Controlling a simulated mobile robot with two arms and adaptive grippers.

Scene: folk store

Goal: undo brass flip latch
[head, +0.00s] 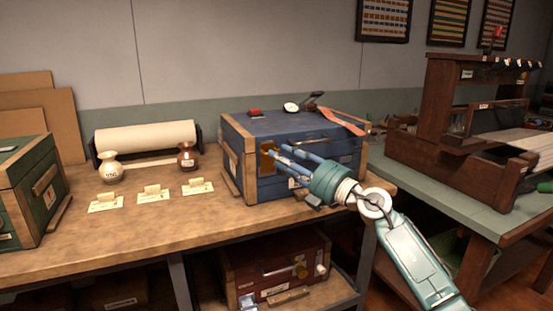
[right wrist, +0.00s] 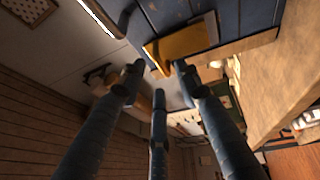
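A blue chest (head: 315,135) with wooden edge trim stands on the wooden workbench. The brass latch (head: 266,158) is a yellow plate on the chest's front face, left of centre. It also shows in the right wrist view (right wrist: 185,42), standing against blue planks. My right gripper (head: 281,155) reaches in from the right in front of the chest, its fingertips close to the latch. Its three fingers are spread with nothing between them; they also show in the right wrist view (right wrist: 158,72). I cannot tell whether a fingertip touches the brass. My left gripper is out of view.
A red item (head: 254,112), a round white dial (head: 290,107) and an orange-red strap (head: 343,121) lie on the chest lid. Two small vases, paper cards and a green chest (head: 30,190) stand left. A red chest (head: 275,268) sits below.

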